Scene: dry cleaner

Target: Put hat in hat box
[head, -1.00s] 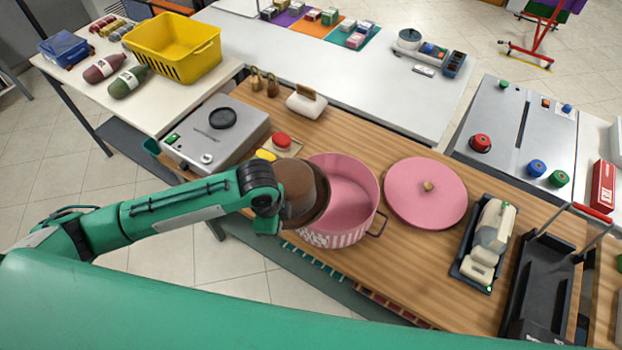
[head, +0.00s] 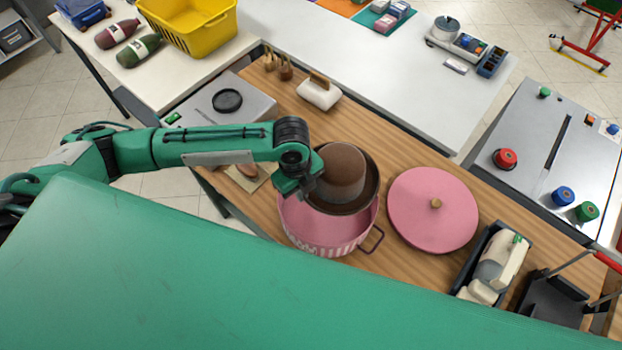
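The brown hat (head: 343,172), crown up with a dark brim, is tilted above the back part of the open pink hat box (head: 318,231). My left gripper (head: 308,186) is at the left side of the hat and appears shut on its brim; the fingertips are mostly hidden. The hat covers the back of the box opening, while its front interior shows empty. The round pink lid (head: 433,208) with a wooden knob lies on the counter right of the box. My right gripper is not in view.
The wooden counter (head: 393,140) also holds a white brush-like item (head: 319,92), a grey device (head: 222,100) behind my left arm, and a dark tray (head: 482,262) with a cream tool right of the lid. A control panel (head: 550,150) stands at the right.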

